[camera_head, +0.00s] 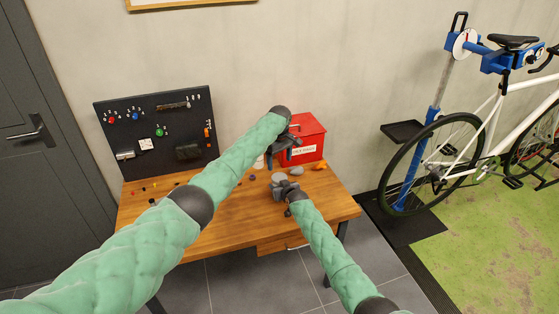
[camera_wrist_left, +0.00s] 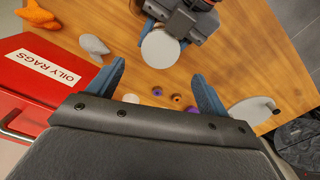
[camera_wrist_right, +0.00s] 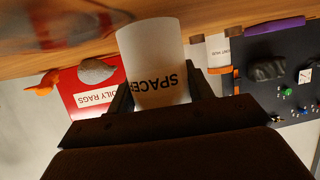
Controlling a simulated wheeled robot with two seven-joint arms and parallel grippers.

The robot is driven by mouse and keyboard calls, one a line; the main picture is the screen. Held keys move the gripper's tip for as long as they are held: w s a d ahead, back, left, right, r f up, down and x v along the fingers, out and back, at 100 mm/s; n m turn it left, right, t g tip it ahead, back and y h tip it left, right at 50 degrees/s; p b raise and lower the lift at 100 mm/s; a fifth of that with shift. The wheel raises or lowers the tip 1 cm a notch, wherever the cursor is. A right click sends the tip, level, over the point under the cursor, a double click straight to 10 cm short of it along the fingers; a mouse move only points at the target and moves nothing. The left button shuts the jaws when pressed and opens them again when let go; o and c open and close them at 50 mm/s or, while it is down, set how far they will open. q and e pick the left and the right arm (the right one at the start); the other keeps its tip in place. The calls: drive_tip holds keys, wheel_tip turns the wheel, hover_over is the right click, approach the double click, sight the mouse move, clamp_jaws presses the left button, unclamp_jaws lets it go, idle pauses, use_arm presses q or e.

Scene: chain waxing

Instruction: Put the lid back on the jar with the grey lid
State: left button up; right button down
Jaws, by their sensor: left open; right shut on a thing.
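My right gripper (camera_head: 285,188) is shut on a white jar (camera_wrist_right: 157,65) lettered "SPACE…". In the left wrist view the jar's end shows as a plain pale grey disc (camera_wrist_left: 160,48) between the right fingers; I cannot tell whether it is a lid. My left gripper (camera_wrist_left: 156,85) is open, with nothing between its fingers, above the table. In the head view the left gripper (camera_head: 287,152) hangs in front of the red box, behind the right gripper. A pale rounded object (camera_wrist_left: 250,112) lies beyond the left gripper's right finger; I cannot tell whether it is a lid.
The red "OILY RAGS" box (camera_head: 304,140) stands at the back right of the wooden table (camera_head: 235,222). A grey lump (camera_wrist_left: 93,44) and an orange one (camera_wrist_left: 38,14) lie beside it. Several small coloured pieces (camera_wrist_left: 176,98) lie loose. A pegboard (camera_head: 158,130) stands behind; another labelled jar (camera_wrist_right: 217,48) is near.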

sight(279, 177)
idle(0.4)
use_arm(q)
drive_tip(key=shift+f, duration=4.05)
drive_tip(key=c, duration=1)
drive_tip(key=shift+c, duration=0.2)
drive_tip(key=m, duration=1)
